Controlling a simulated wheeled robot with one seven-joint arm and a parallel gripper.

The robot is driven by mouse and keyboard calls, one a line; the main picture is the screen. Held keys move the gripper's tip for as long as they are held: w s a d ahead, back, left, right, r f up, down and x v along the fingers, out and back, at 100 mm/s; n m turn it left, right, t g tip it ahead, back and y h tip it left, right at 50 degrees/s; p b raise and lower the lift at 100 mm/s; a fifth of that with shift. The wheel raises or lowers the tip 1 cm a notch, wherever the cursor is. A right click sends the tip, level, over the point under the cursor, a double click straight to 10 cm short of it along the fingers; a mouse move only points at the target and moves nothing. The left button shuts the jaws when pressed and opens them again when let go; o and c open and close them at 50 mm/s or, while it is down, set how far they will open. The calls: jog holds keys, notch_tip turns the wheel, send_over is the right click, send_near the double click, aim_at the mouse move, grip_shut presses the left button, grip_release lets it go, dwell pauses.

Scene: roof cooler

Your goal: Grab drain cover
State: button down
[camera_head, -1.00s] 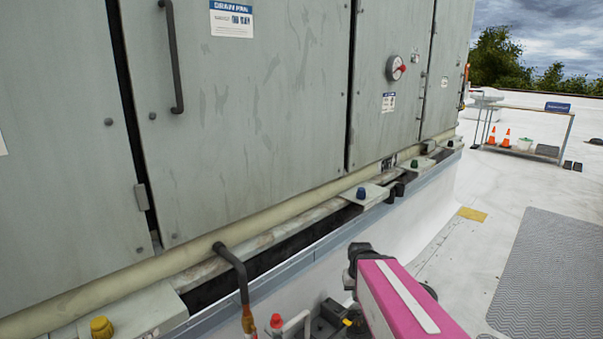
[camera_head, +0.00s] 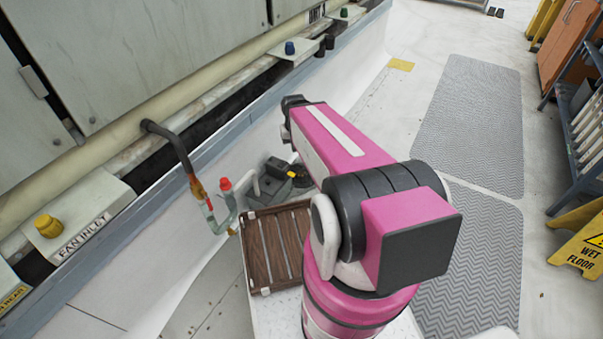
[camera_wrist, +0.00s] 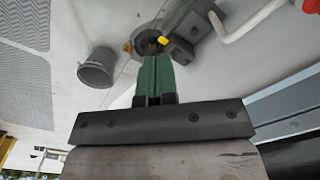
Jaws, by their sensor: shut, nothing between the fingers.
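My gripper (camera_wrist: 156,76) shows in the wrist view with its green fingers together and nothing between them. The fingertips point toward a dark round drain (camera_wrist: 146,42) with a small yellow part (camera_wrist: 162,40) on it. They overlap its near edge in the picture, and I cannot tell whether they touch it. In the head view the yellow part (camera_head: 292,174) shows just left of my pink arm, and my gripper is hidden there. I cannot clearly make out a separate drain cover.
Dark grey blocks (camera_head: 272,172) and a pipe with a red cap (camera_head: 225,184) stand beside the drain. A grey bucket (camera_wrist: 96,68) stands left of my fingers. A slatted brown tray (camera_head: 262,291) is near my arm. A wet-floor sign (camera_head: 590,243) stands at right.

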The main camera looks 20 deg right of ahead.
jog(key=c, duration=1.7)
grip_release()
jog(key=o, duration=1.5)
jog(key=w+f, duration=0.1)
jog(key=w+f+m+y, duration=0.1)
jog(key=w+f, duration=0.1)
jog(key=w+f+m, duration=0.1)
jog(key=w, duration=0.1)
jog(key=shift+w+d+f+y, duration=0.15)
jog(key=shift+d+f+y, duration=0.15)
jog(key=shift+f, duration=0.05)
jog(key=shift+o, duration=0.2)
jog(key=m+t+y, duration=0.6)
jog(key=m+y, duration=0.4)
jog(key=m, duration=1.1)
send_near(301, 166)
jog(key=w+d+f, duration=0.1)
jog(key=w, duration=0.1)
jog(key=shift+y, duration=0.3)
jog(key=x, duration=0.5)
jog(key=shift+s+f, duration=0.1)
jog(key=shift+f, duration=0.15)
jog(key=shift+x, duration=2.65)
